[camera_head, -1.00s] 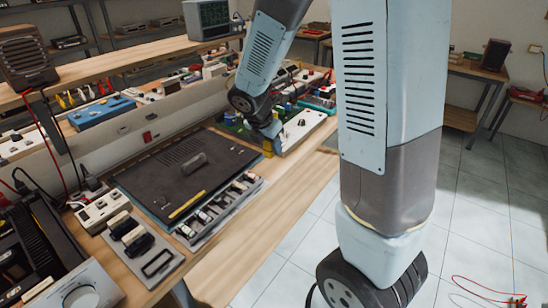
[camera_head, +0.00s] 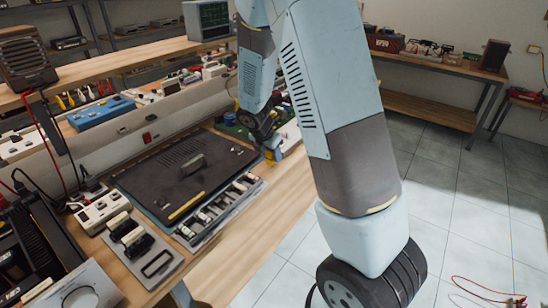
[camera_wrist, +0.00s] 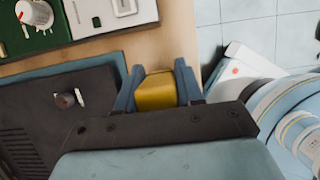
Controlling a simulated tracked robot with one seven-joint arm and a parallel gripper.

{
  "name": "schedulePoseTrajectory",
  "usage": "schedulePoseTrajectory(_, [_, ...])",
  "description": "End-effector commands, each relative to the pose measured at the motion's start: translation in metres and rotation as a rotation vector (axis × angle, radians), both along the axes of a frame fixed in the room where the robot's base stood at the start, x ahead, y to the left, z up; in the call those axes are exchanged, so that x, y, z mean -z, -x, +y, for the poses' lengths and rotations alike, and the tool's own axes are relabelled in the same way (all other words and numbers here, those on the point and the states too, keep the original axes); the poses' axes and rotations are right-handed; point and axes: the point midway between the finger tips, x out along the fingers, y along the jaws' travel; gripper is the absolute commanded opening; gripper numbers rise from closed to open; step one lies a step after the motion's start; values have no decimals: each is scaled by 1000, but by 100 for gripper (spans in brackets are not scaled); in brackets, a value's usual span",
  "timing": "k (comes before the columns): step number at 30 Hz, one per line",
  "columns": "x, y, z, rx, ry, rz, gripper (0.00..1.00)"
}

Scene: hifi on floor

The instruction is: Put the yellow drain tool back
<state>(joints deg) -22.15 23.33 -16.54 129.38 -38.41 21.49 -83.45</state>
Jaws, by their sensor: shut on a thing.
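My gripper (camera_wrist: 158,90) is shut on the yellow drain tool (camera_wrist: 156,92), which shows as a yellow block between the blue fingers. The rest of the tool is hidden by the fingers and wrist. In the head view my gripper (camera_head: 272,154) is near the right end of the black panel, over the bench edge area. A small yellow part shows at the fingertips there. I cannot tell how high the tool is above the wood.
A black panel (camera_head: 165,165) with a handle lies on the bench; a yellow strip (camera_head: 187,205) lies along its front edge. A grey tray (camera_head: 215,215) of cylindrical parts stands in front. A green circuit board (camera_wrist: 30,35) is beyond the panel. Bare wood (camera_head: 262,225) lies nearer the edge.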

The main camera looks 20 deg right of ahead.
Motion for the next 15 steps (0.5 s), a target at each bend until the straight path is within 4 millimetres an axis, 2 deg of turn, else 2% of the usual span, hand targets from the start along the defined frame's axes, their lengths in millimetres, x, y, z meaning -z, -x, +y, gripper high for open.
schedulePoseTrajectory(4, [16,0,0,-1,1,1,7])
schedulePoseTrajectory(15, [19,0,0,0,1,-1,7])
